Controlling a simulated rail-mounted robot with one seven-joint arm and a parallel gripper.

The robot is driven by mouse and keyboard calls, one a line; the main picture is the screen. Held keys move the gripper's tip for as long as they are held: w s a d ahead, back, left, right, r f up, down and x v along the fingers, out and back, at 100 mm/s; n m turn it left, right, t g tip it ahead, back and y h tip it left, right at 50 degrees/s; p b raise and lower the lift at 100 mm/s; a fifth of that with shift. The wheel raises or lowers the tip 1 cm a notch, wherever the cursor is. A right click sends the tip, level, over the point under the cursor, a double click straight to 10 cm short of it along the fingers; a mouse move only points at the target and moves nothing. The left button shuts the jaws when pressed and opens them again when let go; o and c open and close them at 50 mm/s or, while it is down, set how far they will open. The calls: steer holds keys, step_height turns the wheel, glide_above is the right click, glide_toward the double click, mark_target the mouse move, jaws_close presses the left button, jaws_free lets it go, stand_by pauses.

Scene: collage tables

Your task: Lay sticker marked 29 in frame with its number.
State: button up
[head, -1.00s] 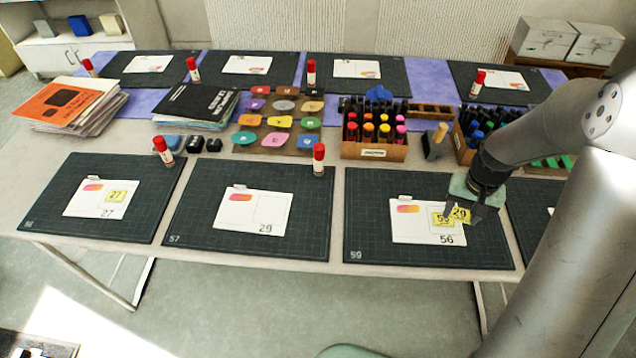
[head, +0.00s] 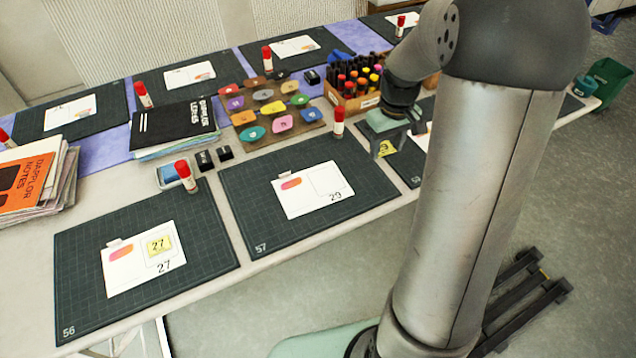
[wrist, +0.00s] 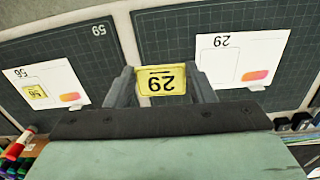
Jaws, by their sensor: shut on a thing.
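My gripper (wrist: 160,88) is shut on the yellow sticker marked 29 (wrist: 160,79), which shows upside down between the fingertips in the wrist view. In the head view my gripper (head: 386,146) hangs near the right end of the mat marked 57. The white card numbered 29 (head: 300,203) lies on that mat, left of my gripper. Its outlined frame (head: 327,180) is empty, with the number 29 below it. The same card (wrist: 245,50) is right of the sticker in the wrist view. The sticker is held above the table, apart from the card.
A card numbered 27 (head: 120,272) holds its own yellow sticker at the left. A card numbered 56 (wrist: 60,75) with a sticker lies on the neighbouring mat. A red-capped glue stick (head: 338,122) stands at the mat's back edge. A marker box (head: 345,103) is behind my gripper.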

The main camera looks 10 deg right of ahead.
steer(key=shift+a, duration=0.15)
steer(key=w+a+f+p, duration=0.1)
steer(key=w+a+f, duration=0.15)
steer(key=a, duration=0.45)
glide_above(328, 184)
steer(key=f, duration=0.6)
steer(key=shift+d+f+p, duration=0.25)
steer(key=shift+p, duration=0.15)
steer(key=f, duration=0.3)
steer(key=shift+a+f, duration=0.25)
steer(key=shift+f, duration=0.1)
steer(key=shift+f, duration=0.1)
